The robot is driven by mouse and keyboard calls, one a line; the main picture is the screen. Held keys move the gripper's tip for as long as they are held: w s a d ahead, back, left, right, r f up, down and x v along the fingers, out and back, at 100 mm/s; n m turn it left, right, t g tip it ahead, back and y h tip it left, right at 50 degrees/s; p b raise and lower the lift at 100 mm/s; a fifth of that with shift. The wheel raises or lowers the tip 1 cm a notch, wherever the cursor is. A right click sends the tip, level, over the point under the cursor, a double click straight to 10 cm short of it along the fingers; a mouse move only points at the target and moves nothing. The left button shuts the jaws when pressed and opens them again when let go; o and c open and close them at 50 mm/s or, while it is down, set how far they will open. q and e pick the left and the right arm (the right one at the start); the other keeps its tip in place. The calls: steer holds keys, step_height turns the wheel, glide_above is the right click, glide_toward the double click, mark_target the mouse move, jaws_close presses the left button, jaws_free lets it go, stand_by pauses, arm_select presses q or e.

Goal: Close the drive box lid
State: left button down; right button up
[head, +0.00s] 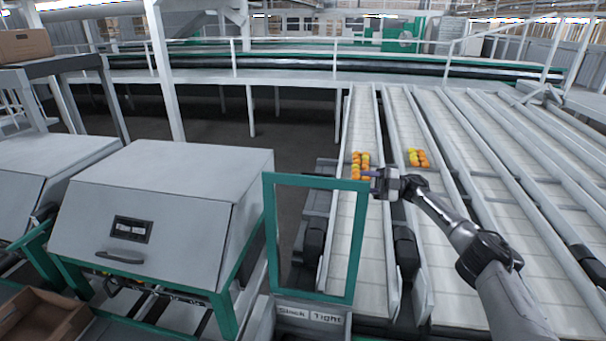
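The drive box lid (359,240) looks like a green frame around a clear pane, standing raised in the middle of the head view. Below it is a grey box (282,328) with "Slack" and "Tight" labels, cut off by the bottom edge. My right gripper (371,176) is at the lid's upper right corner, its arm reaching in from the lower right. I cannot tell whether it touches the lid or whether its fingers are open or shut. My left gripper is not in view.
A large grey hooded machine (150,215) on a green frame stands left of the lid. White conveyor lanes (470,180) run away at the right, with orange and yellow tomatoes (418,157) on them. An open cardboard box (40,318) lies at lower left.

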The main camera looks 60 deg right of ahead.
mark_target(323, 175)
steer(key=p+x, duration=0.1)
steer(key=x, duration=1)
steer(key=shift+w+a+r, duration=0.15)
steer(key=shift+w+a, duration=0.05)
steer(key=shift+a, duration=0.1)
steer(key=shift+p+x, duration=0.3)
steer(key=shift+x, duration=0.65)
steer(key=shift+c, duration=0.4)
steer(key=c, duration=0.6)
jaws_close()
